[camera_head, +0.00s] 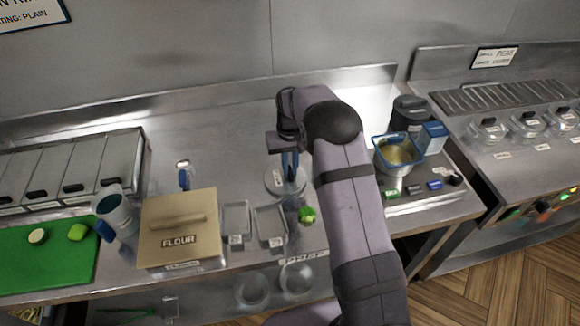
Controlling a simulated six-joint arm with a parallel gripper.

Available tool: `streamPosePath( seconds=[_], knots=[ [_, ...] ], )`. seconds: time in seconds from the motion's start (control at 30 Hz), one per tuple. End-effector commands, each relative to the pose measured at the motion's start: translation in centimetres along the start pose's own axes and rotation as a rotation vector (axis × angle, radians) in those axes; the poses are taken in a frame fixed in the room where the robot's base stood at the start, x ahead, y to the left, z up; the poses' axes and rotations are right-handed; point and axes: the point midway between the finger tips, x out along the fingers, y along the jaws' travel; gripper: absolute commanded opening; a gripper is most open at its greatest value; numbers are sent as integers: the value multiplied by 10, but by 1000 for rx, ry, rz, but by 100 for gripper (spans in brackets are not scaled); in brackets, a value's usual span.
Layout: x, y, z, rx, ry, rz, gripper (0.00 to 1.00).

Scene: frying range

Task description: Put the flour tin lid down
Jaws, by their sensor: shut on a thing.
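The beige flour tin lid (163,207), marked FLOUR and with a bar handle on top, appears to sit on the flour tin (213,264) at the left of the counter. My gripper (290,176) is well to the right of it, pointing down with blue fingers close together. The grip point is small and partly hidden, and I cannot tell whether the round piece touches the counter.
Two clear trays (236,222) and a green pepper (307,214) lie near the gripper. A green cutting board (50,268) and a blue-handled jug (115,212) are at left. A blue-rimmed pot (397,174) stands right of my arm. Bare counter (225,150) lies behind the trays.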

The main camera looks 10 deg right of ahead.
Motion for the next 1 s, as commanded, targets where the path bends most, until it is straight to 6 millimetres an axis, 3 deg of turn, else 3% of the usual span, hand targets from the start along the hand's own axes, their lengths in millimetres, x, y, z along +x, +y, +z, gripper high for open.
streamPosePath(
  seconds=[0.23,0.27,0.33,0.77,1.0],
  knots=[
    [4,0,0,0,0,0,0],
    [3,0,0,0,0,0,17],
    [3,0,0,0,0,0,31],
    [-3,0,-1,0,2,0,31],
    [-32,0,-1,0,5,0,31]
  ],
)
